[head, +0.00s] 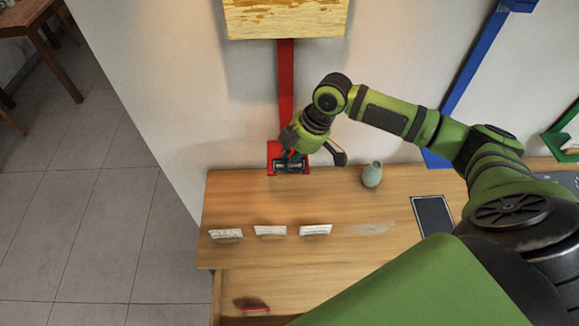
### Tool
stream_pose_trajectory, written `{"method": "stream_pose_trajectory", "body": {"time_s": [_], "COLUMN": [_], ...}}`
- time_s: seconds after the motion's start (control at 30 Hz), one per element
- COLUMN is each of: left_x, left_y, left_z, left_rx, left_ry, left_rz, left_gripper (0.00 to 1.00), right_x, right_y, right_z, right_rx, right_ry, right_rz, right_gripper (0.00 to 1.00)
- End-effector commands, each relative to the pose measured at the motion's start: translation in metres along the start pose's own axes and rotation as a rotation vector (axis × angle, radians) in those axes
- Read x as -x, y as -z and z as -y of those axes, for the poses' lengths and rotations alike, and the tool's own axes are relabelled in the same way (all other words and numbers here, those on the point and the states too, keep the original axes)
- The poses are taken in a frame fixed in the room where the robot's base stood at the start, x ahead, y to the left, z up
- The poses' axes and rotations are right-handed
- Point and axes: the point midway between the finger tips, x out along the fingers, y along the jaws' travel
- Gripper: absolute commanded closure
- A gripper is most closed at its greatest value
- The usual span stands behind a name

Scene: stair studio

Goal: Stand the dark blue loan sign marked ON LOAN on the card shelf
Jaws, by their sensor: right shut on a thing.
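My right gripper (312,156) reaches down at the small red shelf (273,149) low on the wall, at the back edge of the desk. It is shut on a small dark thing (291,158), which looks like the dark blue loan sign. The gripper hides much of it, and no lettering can be read. The dark thing is over or in the red shelf from this angle; whether it touches is unclear. I cannot tell for certain that the red shelf is the card shelf. My left gripper is not in view.
Three white cards (270,230) stand in a row on the wooden desk (240,198). A pale green vase (372,175) stands right of my gripper. A dark tablet (433,215) lies farther right. A small red object (252,307) lies on the lower front level. A blue post (470,75) is at right.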

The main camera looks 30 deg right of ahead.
Motion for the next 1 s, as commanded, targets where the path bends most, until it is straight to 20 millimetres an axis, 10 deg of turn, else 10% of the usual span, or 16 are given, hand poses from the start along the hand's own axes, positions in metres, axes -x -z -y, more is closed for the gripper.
{"method": "stream_pose_trajectory", "body": {"time_s": [1.0], "left_x": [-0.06], "left_y": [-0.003], "left_z": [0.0], "left_rx": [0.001], "left_ry": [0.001], "left_rz": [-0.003], "left_gripper": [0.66], "right_x": [-0.022], "right_y": [-0.009], "right_z": [-0.063], "right_rx": [-0.001], "right_ry": [0.003], "right_rz": [-0.001], "right_gripper": [1.0]}}
